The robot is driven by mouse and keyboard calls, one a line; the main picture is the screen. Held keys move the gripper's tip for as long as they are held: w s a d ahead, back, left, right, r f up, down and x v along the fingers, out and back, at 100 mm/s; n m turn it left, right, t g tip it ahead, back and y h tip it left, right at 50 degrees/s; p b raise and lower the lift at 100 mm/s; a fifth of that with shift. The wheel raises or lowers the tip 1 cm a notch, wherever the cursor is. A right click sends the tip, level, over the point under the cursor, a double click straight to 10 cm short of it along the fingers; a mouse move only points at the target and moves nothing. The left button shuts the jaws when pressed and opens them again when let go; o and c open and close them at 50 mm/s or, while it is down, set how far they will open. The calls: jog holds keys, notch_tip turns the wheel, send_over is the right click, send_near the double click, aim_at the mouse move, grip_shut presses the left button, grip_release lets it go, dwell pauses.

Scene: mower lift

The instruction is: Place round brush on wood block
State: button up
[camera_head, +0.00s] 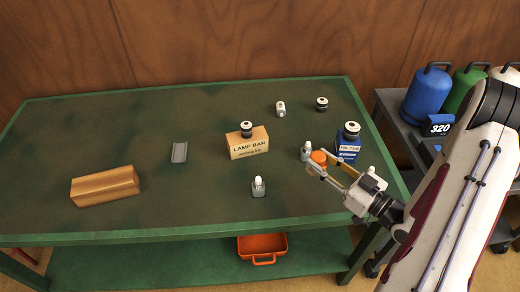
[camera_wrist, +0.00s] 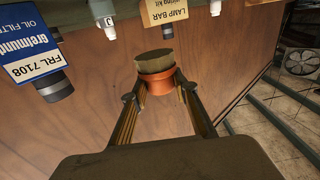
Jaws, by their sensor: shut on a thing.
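The round brush (camera_head: 319,157) has an orange body and shows at the right of the bench in the camera_head view. In the camera_wrist view the brush (camera_wrist: 155,63) shows its brownish-grey bristle end. My gripper (camera_head: 322,164) is shut on the orange body, with one finger on each side. The brush appears held above the bench top; the exact gap is hard to tell. The wood block (camera_head: 105,187) is a plain tan bar lying at the left of the bench, far from my gripper. It does not show in the camera_wrist view.
A lamp bar box (camera_head: 250,148), a blue filter box (camera_head: 347,152) and several small bottles and caps stand near the brush. An orange bin (camera_head: 262,247) sits below.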

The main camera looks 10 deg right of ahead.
jog(key=s+a+r+n+g+y, duration=0.1)
jog(key=a+r+n+g+y, duration=0.1)
jog(key=a, duration=1.9)
jog(key=s+a+r+n+g+y, duration=0.1)
jog(key=a+r+n+g+y, duration=0.15)
jog(key=a, duration=1.75)
jog(key=s+a+r+n+g+y, duration=0.1)
jog(key=a+r+g, duration=0.15)
jog(key=a, duration=1.85)
jog(key=w+m+t+h, duration=0.3)
jog(key=w+m+t, duration=0.1)
jog(key=w, duration=0.3)
jog(key=shift+r+t, duration=0.15)
jog(key=shift+t, duration=0.55)
jog(key=shift+w+h, duration=0.1)
jog(key=shift+h, duration=0.15)
jog(key=shift+f, duration=3.1)
